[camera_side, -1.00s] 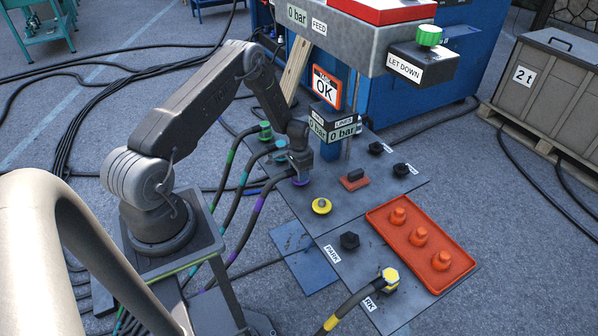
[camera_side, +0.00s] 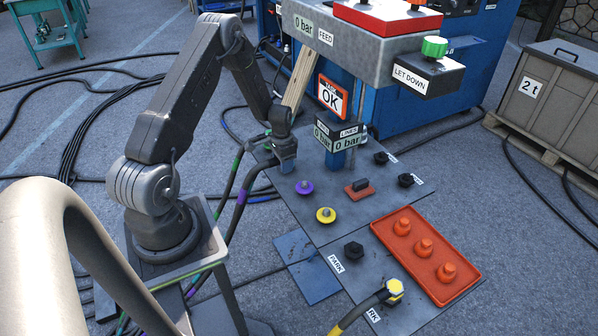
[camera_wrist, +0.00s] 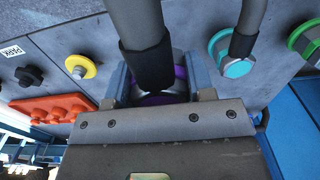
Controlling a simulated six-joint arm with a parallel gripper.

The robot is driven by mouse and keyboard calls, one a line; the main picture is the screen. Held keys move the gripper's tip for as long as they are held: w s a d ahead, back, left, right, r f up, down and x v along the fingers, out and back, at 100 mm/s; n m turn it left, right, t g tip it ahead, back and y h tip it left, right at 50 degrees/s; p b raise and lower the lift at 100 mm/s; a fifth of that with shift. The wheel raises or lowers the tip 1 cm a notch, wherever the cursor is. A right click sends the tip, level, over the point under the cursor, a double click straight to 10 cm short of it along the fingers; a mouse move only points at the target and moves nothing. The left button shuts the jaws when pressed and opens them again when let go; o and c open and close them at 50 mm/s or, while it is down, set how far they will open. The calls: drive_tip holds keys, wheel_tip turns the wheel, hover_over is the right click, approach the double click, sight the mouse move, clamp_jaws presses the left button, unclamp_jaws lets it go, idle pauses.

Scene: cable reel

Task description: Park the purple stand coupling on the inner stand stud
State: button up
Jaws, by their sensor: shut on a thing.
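My gripper (camera_side: 285,152) is shut on the purple coupling (camera_wrist: 180,74), whose thick dark hose rises between the jaws in the wrist view. In the side view, it is raised above the plate, and the coupling is mostly hidden by the jaws. The bare purple stud (camera_side: 305,187) stands on the plate, in front and to the right of the gripper. A free black hex stud (camera_side: 353,250) stands beside a PARK label; it also shows in the wrist view (camera_wrist: 29,75). A yellow coupling (camera_side: 394,288) sits by the second, partly covered label. Which stud counts as inner is not marked.
A bare yellow stud (camera_side: 326,215) and a red-based block (camera_side: 359,189) lie nearby. Two more black studs stand at the right. An orange tray (camera_side: 462,288) holds orange caps. Teal (camera_wrist: 238,67) and green (camera_wrist: 305,40) couplings sit beside the gripper. The gauge box (camera_side: 340,133) stands close right.

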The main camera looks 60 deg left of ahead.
drive_tip(key=s+a+r, duration=0.2)
drive_tip(key=s+r, duration=0.1)
hover_over(354, 247)
drive_tip(key=f, duration=0.2)
drive_tip(key=shift+w+a+f, duration=0.1)
drive_tip(key=shift+f, duration=3.85)
drive_tip(key=shift+f, duration=0.5)
drive_tip(key=o, duration=1.1)
drive_tip(key=shift+r, duration=0.1)
wheel_tip(354, 247, up, 14)
